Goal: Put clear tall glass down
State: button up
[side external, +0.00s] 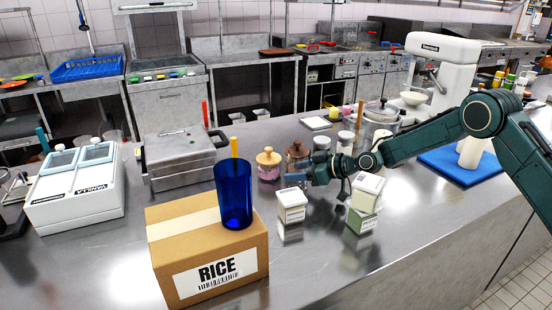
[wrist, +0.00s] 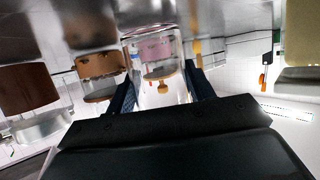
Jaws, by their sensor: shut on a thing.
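In the wrist view my gripper (wrist: 162,92) is shut on a clear tall glass (wrist: 142,88), its dark fingers on either side. A pink jar with a wooden lid shows through the glass. In the side view my gripper (side external: 298,180) is low over the counter, between the wooden-lidded jars and a small white tub. The glass is hard to make out there. I cannot tell whether its base touches the counter.
A white tub (side external: 292,206) and stacked cartons (side external: 365,205) stand close in front of my gripper. A pink jar (side external: 268,172) and a brown jar (side external: 297,153) stand behind. A blue glass (side external: 233,195) stands on a rice box (side external: 170,268). Front-right counter is clear.

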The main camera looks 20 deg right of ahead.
jog(key=shift+f, duration=0.1)
jog(key=o, duration=0.9)
jog(key=shift+v, duration=0.75)
jog(key=v, duration=1)
jog(key=shift+d+r, duration=0.15)
jog(key=shift+r, duration=0.15)
jog(key=shift+s, duration=0.15)
jog(key=shift+c, duration=0.3)
